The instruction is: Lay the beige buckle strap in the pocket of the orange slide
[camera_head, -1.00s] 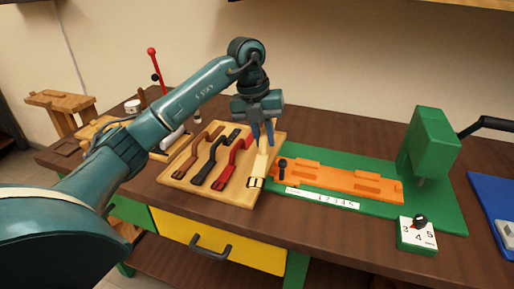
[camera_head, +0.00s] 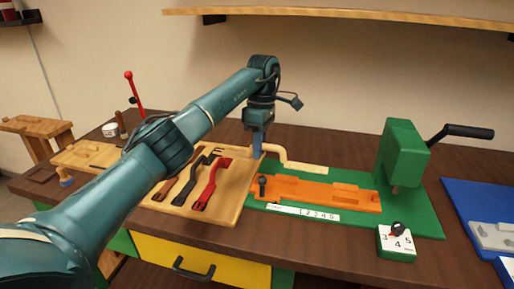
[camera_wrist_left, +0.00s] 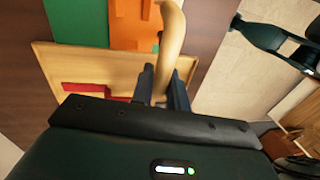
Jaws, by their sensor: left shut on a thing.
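My left gripper (camera_head: 257,152) is shut on the beige buckle strap (camera_head: 306,168), near the strap's left end. The strap is raised and lies roughly level, stretching right over the far edge of the green base. In the left wrist view the strap (camera_wrist_left: 172,38) runs up and away from between the fingers (camera_wrist_left: 161,88). The orange slide (camera_head: 315,194) lies on the green base, nearer the front than the strap, with raised blocks along it. The strap is apart from the slide. My right gripper is not in view.
A wooden tray (camera_head: 226,213) with brown, black and red straps (camera_head: 211,187) is left of the slide. A green press (camera_head: 403,152) with a black crank stands at the slide's right end. A numbered dial block (camera_head: 396,243) stands in front. A blue mat (camera_head: 470,205) lies farther right.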

